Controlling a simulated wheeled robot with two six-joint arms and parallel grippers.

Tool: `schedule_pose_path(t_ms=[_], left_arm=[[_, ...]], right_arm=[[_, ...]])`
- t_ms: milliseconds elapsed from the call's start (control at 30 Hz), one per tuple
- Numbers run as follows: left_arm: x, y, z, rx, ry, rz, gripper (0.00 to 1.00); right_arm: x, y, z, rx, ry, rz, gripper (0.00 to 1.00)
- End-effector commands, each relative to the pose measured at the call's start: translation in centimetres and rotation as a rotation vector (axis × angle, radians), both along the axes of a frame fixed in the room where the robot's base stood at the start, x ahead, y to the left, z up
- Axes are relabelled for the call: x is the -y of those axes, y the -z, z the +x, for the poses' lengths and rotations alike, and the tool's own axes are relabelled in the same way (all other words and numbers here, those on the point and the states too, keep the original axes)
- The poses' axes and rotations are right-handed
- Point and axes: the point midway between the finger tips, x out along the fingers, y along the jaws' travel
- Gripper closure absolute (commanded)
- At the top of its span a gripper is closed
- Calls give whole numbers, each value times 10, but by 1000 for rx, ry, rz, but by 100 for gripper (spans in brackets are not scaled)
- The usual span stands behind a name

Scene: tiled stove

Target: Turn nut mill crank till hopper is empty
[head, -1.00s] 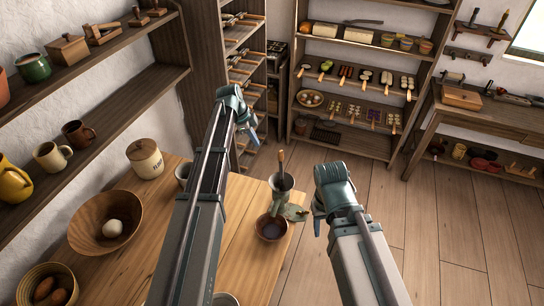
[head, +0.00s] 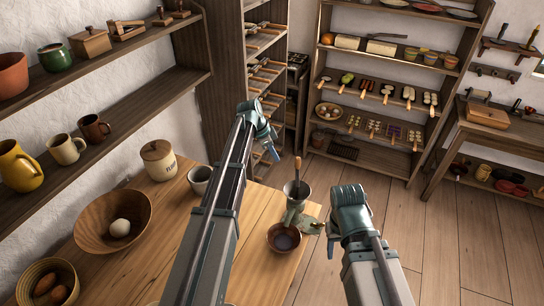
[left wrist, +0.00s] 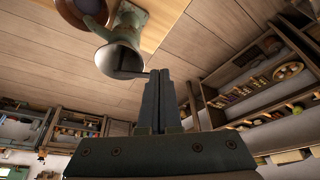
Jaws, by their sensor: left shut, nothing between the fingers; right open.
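The grey-green nut mill (head: 297,203) stands near the right end of the wooden table, with a wooden-handled stick (head: 297,168) rising from its hopper. A dark brown bowl (head: 284,238) sits right in front of it. In the left wrist view the mill's hopper (left wrist: 120,60) shows its dark round mouth; I cannot make out its contents. My right gripper (head: 331,245) is open, just right of the mill and bowl.
A wooden bowl with an egg (head: 90,240), a lidded flour jar (head: 158,172) and a grey cup (head: 200,180) are on the table. Wall shelves with mugs run along the left. A rack (head: 375,100) stands behind. Floor right of the table is clear.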

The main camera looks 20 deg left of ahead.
Motion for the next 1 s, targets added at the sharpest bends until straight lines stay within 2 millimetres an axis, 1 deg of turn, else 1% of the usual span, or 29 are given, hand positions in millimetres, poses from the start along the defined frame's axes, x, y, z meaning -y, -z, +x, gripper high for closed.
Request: schedule_pose_path(t_ms=[33, 267, 333, 433, 600, 733, 1000], left_arm=[[3, 15, 2, 0, 1, 0, 100], [13, 43, 7, 1, 2, 0, 100], [23, 37, 13, 0, 3, 0, 100], [34, 37, 19, 1, 3, 1, 100], [45, 37, 25, 1, 1, 1, 100], [48, 37, 26, 1, 1, 1, 100], [48, 37, 26, 1, 1, 1, 100]], right_arm=[[0, 15, 0, 0, -2, 0, 50], [0, 43, 0, 0, -6, -1, 50], [0, 37, 0, 0, -6, -1, 50], [0, 37, 0, 0, -6, -1, 50], [0, 37, 0, 0, -6, -1, 50], [0, 37, 0, 0, -6, -1, 50], [0, 37, 0, 0, -6, -1, 50]])
